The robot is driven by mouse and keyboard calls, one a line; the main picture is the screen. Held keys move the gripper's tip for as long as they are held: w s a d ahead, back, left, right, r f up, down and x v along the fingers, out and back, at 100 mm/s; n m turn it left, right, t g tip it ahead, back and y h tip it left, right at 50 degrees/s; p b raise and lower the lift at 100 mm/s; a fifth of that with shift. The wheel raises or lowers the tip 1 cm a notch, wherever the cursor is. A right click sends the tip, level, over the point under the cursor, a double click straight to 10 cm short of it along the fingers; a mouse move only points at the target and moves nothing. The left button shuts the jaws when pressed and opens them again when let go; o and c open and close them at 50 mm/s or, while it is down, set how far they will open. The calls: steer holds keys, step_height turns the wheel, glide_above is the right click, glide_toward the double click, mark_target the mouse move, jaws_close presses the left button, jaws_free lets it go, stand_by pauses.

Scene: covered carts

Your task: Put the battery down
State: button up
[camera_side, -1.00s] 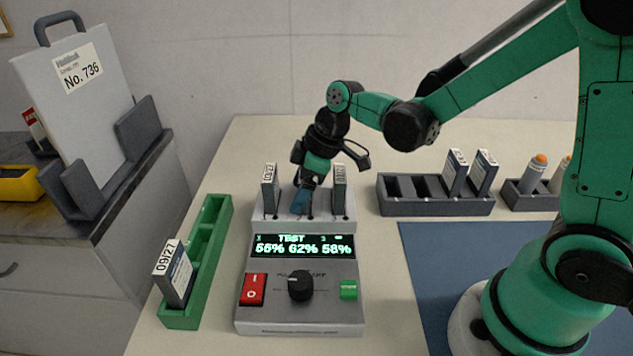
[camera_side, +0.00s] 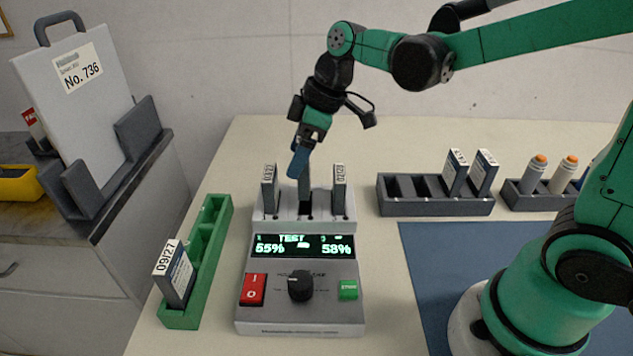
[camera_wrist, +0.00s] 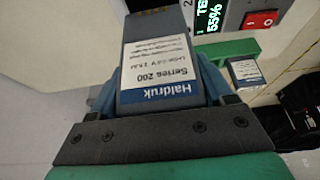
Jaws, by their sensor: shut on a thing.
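My gripper (camera_side: 299,168) is shut on a dark grey battery (camera_side: 304,198) above the middle slot of the tester (camera_side: 262,322). The battery is upright; I cannot tell whether its lower end is clear of the slot. In the wrist view the held battery (camera_wrist: 158,65) shows a white and blue "Haldruk Series 200" label. Two other batteries stand in the tester's left slot (camera_side: 269,188) and right slot (camera_side: 339,188).
A green rack (camera_side: 212,215) at left holds one battery (camera_side: 173,272) marked 09/27 at its front; its rear is empty. A dark grey rack (camera_side: 435,207) at right holds two batteries, with empty slots at its left.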

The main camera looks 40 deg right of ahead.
step_height(320, 180, up, 12)
steer(key=shift+d+r, duration=0.1)
steer(key=shift+r, duration=0.2)
steer(key=s+d, duration=0.3)
steer(key=d, duration=0.5)
steer(key=s+d, duration=0.4)
steer(key=d, duration=0.3)
steer(key=shift+d+f, duration=0.15)
steer(key=shift+f, duration=4.9)
steer(key=shift+d+f, duration=0.15)
steer(key=shift+f, duration=4.9)
steer(key=shift+f, duration=0.1)
steer(key=o, duration=1.5)
